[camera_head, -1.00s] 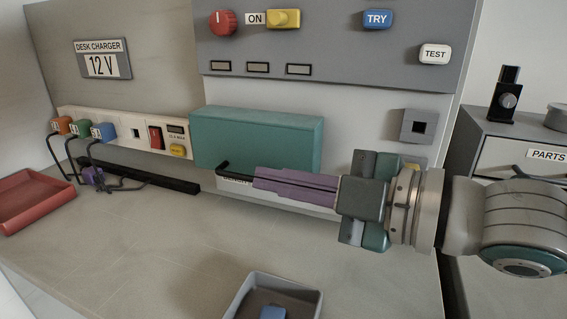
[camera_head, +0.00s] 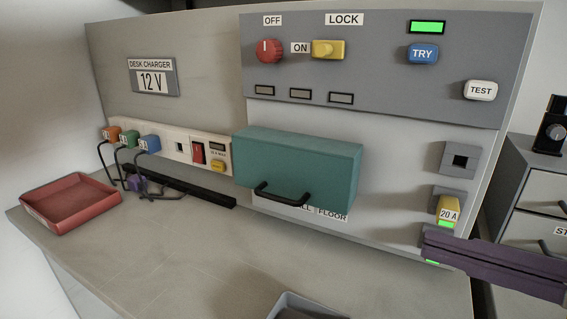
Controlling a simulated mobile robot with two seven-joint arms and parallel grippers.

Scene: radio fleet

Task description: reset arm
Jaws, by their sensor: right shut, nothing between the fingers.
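My right gripper (camera_head: 428,245) is at the lower right in the head view. Its purple fingers point left and are shut with nothing between them. The fingertips are just below the yellow 20 A piece (camera_head: 449,211) on the panel; I cannot tell whether they touch the panel. The teal box (camera_head: 297,170) with its black handle (camera_head: 283,197) is to the left, clear of the gripper. The rest of my right arm is out of the picture, and my left gripper does not show.
The grey panel carries a red knob (camera_head: 270,51), yellow switch (camera_head: 328,49), blue TRY button (camera_head: 423,53) and TEST button (camera_head: 480,90). A red tray (camera_head: 71,203) and plugged cables are at left. A grey bin (camera_head: 300,306) is at the front edge. The middle desk is clear.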

